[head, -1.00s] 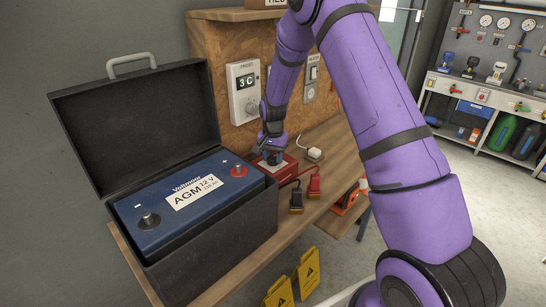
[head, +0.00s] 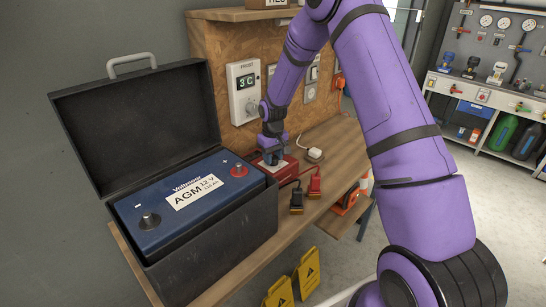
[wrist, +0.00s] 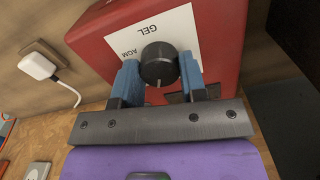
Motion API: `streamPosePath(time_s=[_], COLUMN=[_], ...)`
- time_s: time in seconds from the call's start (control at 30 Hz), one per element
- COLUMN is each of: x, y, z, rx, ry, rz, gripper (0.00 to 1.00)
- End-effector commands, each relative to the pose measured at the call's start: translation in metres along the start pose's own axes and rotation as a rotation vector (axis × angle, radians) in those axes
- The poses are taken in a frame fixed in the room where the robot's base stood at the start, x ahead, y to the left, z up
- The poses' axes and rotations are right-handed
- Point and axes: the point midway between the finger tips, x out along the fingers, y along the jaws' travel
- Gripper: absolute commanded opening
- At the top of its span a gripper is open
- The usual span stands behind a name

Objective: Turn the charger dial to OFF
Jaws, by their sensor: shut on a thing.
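The charger is a red box (wrist: 228,30) with a white label plate, standing on the bench behind the battery; it also shows in the head view (head: 287,174). In the wrist view its black round dial (wrist: 159,62) has a pale pointer mark toward the bottom of the picture. The words GEL and AGM show upside down on the plate; OFF cannot be read. My gripper (wrist: 160,76) has its blue fingers shut on the dial, one on each side. In the head view my gripper (head: 272,157) reaches down onto the charger and hides the dial.
An open black box (head: 215,245) holds a blue battery (head: 185,210) left of the charger. Black and red clamps (head: 297,198) lie in front of it. A white plug (head: 314,153) is to its right. A display reading 3 C (head: 244,83) hangs on the board behind.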

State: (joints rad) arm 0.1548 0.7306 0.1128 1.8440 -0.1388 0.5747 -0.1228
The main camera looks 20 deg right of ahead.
Motion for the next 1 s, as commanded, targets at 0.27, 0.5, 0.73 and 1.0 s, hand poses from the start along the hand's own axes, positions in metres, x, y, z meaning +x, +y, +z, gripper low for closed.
streamPosePath(time_s=[0.27,0.5,0.73,1.0], x=[-0.0003,-0.0004,-0.0003,-0.0003], y=[0.0002,-0.0003,0.0001,0.0], z=[-0.0002,-0.0003,-0.0002,-0.0003], rx=[-0.23,-0.369,-0.437,-0.459], ry=[0.001,0.001,0.001,0.001], rz=[0.0,0.0,0.001,0.001], gripper=[0.15,0.15,0.15,0.15])
